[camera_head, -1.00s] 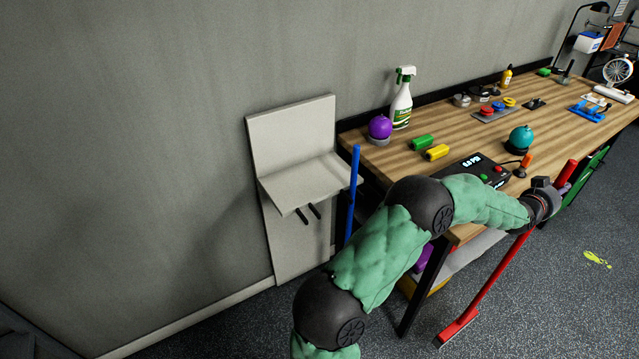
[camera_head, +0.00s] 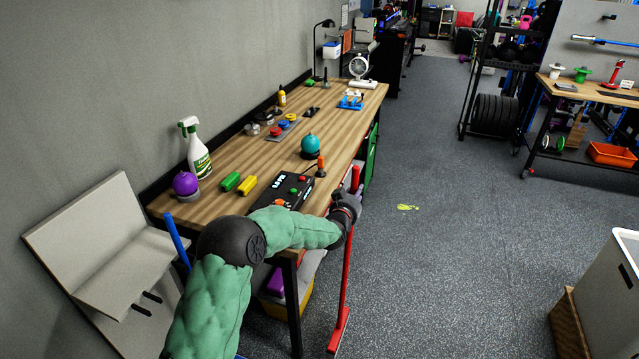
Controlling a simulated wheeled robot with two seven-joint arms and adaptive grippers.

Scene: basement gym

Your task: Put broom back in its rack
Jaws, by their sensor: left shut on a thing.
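The broom (camera_head: 346,265) is a long red pole with a flat red foot, standing nearly upright beside the table's front edge, its foot at the floor. My left gripper (camera_head: 347,207) is shut around the upper part of the pole; the fingers are partly hidden. A pale grey panel with a ledge and two dark pegs, seemingly the rack (camera_head: 95,215), stands against the wall at the left. My left arm covers part of the area beside it. My right gripper is not in view.
A blue pole (camera_head: 176,240) stands between the rack and the wooden table (camera_head: 235,160). A spray bottle (camera_head: 195,150), purple ball (camera_head: 185,184) and black control box (camera_head: 280,192) are on the table. The floor to the right is open, up to a pale bin (camera_head: 605,290).

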